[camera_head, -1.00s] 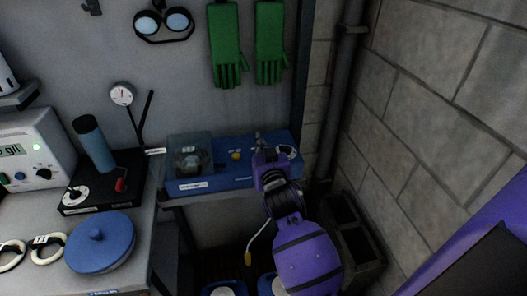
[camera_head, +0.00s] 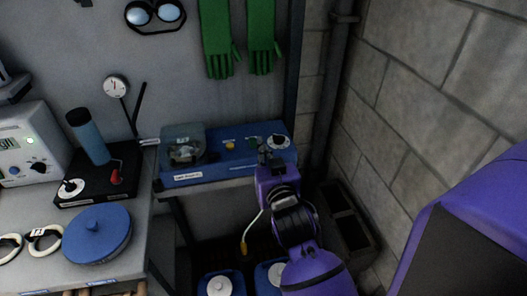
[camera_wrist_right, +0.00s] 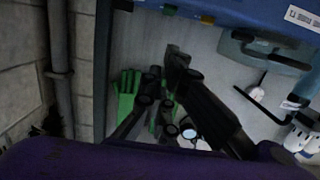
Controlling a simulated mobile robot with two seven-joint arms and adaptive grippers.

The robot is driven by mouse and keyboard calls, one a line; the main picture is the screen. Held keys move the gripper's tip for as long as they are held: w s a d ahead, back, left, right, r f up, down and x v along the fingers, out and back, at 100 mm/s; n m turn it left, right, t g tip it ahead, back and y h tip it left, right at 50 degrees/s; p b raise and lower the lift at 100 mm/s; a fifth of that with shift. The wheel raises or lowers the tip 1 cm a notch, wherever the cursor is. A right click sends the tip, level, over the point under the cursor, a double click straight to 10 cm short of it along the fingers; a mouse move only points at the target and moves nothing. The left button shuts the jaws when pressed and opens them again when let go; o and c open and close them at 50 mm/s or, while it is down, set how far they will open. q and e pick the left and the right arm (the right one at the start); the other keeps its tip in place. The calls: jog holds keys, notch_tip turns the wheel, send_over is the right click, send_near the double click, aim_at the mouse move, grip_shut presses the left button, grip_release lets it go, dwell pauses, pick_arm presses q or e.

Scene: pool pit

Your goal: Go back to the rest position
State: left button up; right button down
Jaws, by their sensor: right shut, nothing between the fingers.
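My right gripper (camera_head: 267,158) is shut and empty, in front of the blue unit with knobs (camera_head: 226,158) on the wall shelf. The purple forearm comes up from the bottom of the head view. In the right wrist view the dark fingers of the right gripper (camera_wrist_right: 168,85) show in front of the grey wall panel and hold nothing. My left gripper is not in view.
A workbench at the left holds a blue lidded dish (camera_head: 97,234) and a blue cylinder on a black base (camera_head: 92,190). Green gloves (camera_head: 216,38) hang above the unit. A block wall (camera_head: 430,90), a pipe (camera_head: 333,80) and a hollow block (camera_head: 348,218) stand at the right.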

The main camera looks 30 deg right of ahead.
jog(key=s+a+f+n+g+y, duration=0.1)
jog(key=s+a+f+n+y, duration=0.2)
jog(key=f, duration=0.7)
jog(key=s+a+f+g+y, duration=0.1)
jog(key=s+a+f+g, duration=0.15)
jog(key=s+f, duration=0.5)
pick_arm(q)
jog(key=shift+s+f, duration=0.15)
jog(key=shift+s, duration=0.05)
pick_arm(e)
jog(key=s+a+f+g, duration=0.1)
jog(key=s+f+g, duration=0.2)
jog(key=s+f, duration=1.3)
jog(key=shift+s+g+y, duration=0.3)
jog(key=shift+s+g, duration=0.05)
jog(key=shift+s, duration=0.65)
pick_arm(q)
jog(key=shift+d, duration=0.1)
pick_arm(e)
jog(key=shift+a, duration=0.1)
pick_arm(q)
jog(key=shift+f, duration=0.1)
